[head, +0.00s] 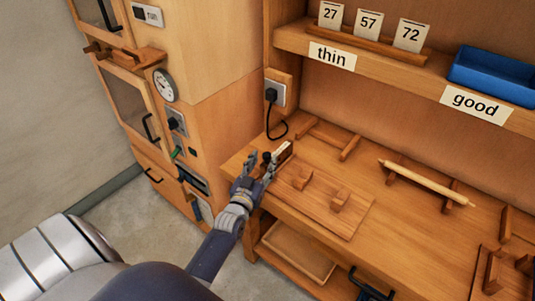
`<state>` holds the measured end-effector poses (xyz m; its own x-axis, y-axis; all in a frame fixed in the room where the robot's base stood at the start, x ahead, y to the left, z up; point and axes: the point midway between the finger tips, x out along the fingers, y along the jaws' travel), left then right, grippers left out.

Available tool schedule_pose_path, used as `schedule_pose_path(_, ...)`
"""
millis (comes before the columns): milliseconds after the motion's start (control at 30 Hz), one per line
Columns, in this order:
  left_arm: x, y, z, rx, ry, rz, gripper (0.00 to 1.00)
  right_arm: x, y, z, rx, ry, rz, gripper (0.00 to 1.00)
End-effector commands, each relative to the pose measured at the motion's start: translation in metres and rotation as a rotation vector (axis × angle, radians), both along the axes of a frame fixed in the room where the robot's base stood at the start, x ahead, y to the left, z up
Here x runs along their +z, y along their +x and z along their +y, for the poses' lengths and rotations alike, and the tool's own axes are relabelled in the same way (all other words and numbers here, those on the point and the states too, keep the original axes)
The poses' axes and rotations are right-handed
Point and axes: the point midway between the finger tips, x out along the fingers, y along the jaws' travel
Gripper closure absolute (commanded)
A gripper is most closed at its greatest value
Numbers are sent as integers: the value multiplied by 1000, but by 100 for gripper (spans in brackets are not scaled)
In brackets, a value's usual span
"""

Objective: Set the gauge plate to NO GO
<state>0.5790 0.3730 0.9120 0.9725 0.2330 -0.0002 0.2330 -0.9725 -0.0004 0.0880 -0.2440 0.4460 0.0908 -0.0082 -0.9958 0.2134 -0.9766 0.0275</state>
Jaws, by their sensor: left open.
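My left gripper (259,165) is open at the left end of the wooden bench. Its fingers are close to a small upright plate with a white face (283,150), which looks like the gauge plate. A dark knob-like part (266,156) shows between the fingers and the plate. The gripper hides part of this area, and I cannot tell whether it touches the plate. No NO GO lettering is readable. My right gripper is not in view.
A board with wooden blocks (350,221) lies just right of the gripper. A pale rod (425,182) rests across supports farther right. A shelf above holds number cards (368,24) and a blue tray (490,76). A cabinet (165,120) stands left, with a socket and cable (274,95) behind.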

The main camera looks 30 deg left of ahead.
Motion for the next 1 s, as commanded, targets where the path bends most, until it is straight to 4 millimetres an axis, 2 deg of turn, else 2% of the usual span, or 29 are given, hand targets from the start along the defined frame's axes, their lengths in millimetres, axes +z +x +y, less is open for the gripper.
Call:
schedule_pose_path(100,1,18,4,0,-1,0,56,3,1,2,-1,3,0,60)
schedule_pose_path(233,1,30,7,0,-1,-1,56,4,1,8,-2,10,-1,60)
schedule_pose_path(433,0,38,9,0,-1,0,56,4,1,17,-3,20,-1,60)
schedule_pose_path(667,0,38,9,0,-1,1,56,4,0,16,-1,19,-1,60)
schedule_pose_path(733,0,38,9,0,-1,1,68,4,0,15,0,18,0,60)
schedule_pose_path(867,0,38,9,0,-1,1,97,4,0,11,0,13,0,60)
schedule_pose_path(900,0,38,9,0,-1,1,100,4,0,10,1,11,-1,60)
schedule_pose_path(1000,0,38,9,0,-1,1,100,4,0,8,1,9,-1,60)
